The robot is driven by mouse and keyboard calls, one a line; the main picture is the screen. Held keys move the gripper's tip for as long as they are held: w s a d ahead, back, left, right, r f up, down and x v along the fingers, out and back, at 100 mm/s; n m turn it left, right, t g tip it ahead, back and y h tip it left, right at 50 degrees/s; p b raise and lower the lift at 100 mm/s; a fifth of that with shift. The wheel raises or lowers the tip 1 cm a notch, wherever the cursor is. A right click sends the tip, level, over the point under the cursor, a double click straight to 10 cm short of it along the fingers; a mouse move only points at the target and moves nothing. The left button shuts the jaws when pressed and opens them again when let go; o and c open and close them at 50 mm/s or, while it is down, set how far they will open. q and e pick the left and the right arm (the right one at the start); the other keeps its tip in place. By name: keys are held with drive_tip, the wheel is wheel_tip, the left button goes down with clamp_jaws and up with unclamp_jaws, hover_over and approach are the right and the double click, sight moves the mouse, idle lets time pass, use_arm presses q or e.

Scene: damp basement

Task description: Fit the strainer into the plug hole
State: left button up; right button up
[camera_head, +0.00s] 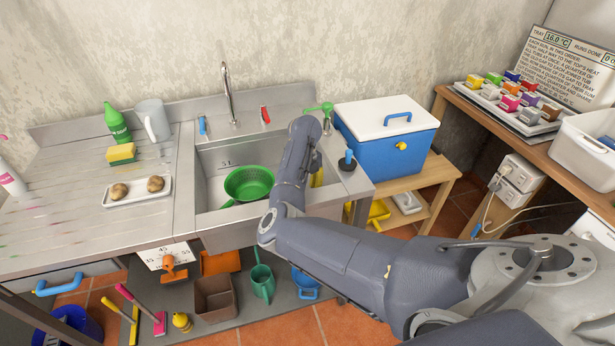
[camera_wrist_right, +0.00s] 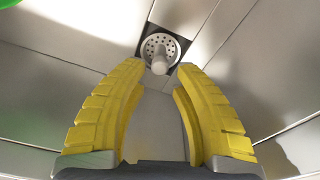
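The strainer (camera_wrist_right: 165,45) is a small pale perforated disc with a central knob. In the right wrist view it sits at the dark square recess of the plug hole (camera_wrist_right: 178,43) in the sink floor. I cannot tell whether it is fully seated. My right gripper (camera_wrist_right: 162,66) has yellow ribbed fingers spread apart, with the strainer's knob showing between and just beyond the tips, without visible contact. In the head view the sink (camera_head: 213,165) is partly covered by my right arm, which hides the strainer and plug hole; a yellow bit of the right gripper (camera_head: 318,178) shows. My left gripper is not in view.
A green colander (camera_head: 248,184) lies in the sink left of my arm. A faucet (camera_head: 228,92) rises behind. A blue-handled item (camera_head: 347,160) stands on the right rim, near a blue cooler (camera_head: 388,135). A tray (camera_head: 138,191) and sponge (camera_head: 122,153) sit on the left drainboard.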

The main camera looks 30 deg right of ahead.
wheel_tip(320, 180, up, 7)
drive_tip(key=shift+w, duration=0.35)
idle(0.4)
